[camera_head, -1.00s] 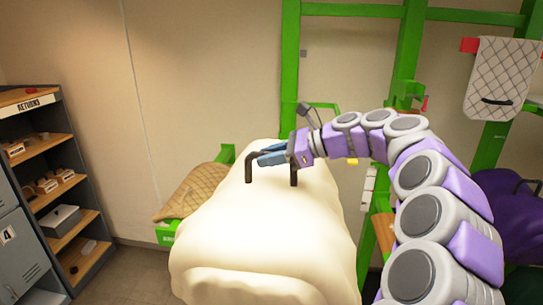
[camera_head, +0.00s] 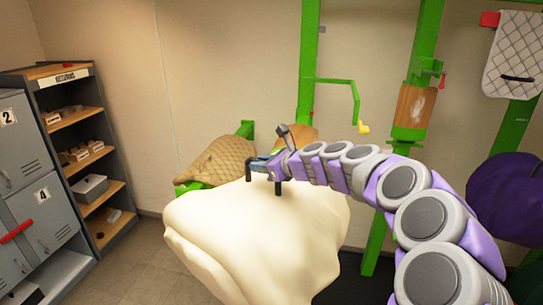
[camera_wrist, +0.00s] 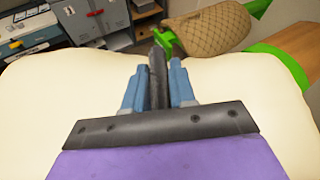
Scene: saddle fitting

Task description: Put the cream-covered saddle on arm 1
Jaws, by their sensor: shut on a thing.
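The cream-covered saddle (camera_head: 255,235) hangs in front of me in the head view, its smooth cover draping down at the sides. A dark handle bar stands on its top. My gripper (camera_head: 262,166) is shut on this handle. In the wrist view the blue fingers of my gripper (camera_wrist: 160,88) close on both sides of the dark handle, with the cream saddle (camera_wrist: 60,105) spread beneath. Green rack arms stand behind; a tan quilted pad (camera_head: 217,160) lies on a low one at the left. I cannot read which one is arm 1.
A purple covered saddle (camera_head: 508,195) is at the right. A white quilted pad (camera_head: 515,60) hangs high on the right. A thin green hook (camera_head: 352,95) juts out from the rack. A returns shelf (camera_head: 85,150) and grey lockers (camera_head: 25,170) stand left. Floor shows between shelf and saddle.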

